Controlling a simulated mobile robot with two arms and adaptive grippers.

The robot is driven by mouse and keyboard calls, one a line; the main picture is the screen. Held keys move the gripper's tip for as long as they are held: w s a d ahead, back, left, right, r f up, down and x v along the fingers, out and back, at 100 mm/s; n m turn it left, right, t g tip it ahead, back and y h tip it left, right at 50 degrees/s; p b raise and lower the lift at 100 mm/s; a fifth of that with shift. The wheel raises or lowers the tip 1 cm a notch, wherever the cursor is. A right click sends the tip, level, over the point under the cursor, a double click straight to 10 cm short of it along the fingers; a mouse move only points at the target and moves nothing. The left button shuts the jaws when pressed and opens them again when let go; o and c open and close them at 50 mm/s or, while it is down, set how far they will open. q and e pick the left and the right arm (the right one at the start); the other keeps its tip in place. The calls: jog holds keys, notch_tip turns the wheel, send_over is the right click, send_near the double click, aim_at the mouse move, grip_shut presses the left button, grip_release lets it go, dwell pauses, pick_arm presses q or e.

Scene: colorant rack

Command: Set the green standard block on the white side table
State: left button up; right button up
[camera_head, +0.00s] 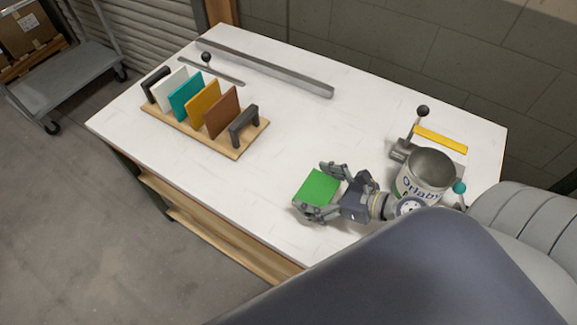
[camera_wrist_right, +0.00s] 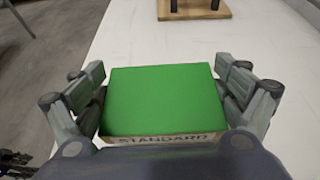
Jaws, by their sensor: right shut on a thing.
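The green standard block (camera_head: 318,187) is in my right gripper (camera_head: 318,190), above or at the front part of the white table (camera_head: 268,190). In the right wrist view the block (camera_wrist_right: 163,98) sits between both fingers, green face up, with "STANDARD" lettering on its near edge. My right gripper (camera_wrist_right: 165,98) is shut on it. I cannot tell whether the block touches the tabletop. My left gripper is not in view.
A wooden rack (camera_head: 222,141) with several coloured panels stands at the left of the table. A grey metal bar (camera_head: 270,70) lies along the back. A labelled can (camera_head: 425,178) and a yellow bar (camera_head: 440,139) are at the right. A grey cart (camera_head: 68,72) stands on the floor at far left.

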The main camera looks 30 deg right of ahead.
jog(key=p, duration=0.2)
send_over(288, 182)
jog(key=shift+f, duration=0.4)
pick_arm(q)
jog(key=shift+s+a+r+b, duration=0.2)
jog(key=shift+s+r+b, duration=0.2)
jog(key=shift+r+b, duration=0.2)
pick_arm(e)
jog(key=shift+f, duration=1.8)
jog(key=shift+f, duration=0.1)
jog(key=o, duration=0.8)
jog(key=shift+r, duration=0.2)
jog(key=v, duration=0.5)
jog(key=b+v, duration=0.1)
jog(key=v, duration=0.5)
jog(key=shift+f, duration=0.2)
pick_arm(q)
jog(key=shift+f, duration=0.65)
pick_arm(e)
jog(key=shift+s+d+r, duration=0.3)
jog(key=shift+s, duration=0.1)
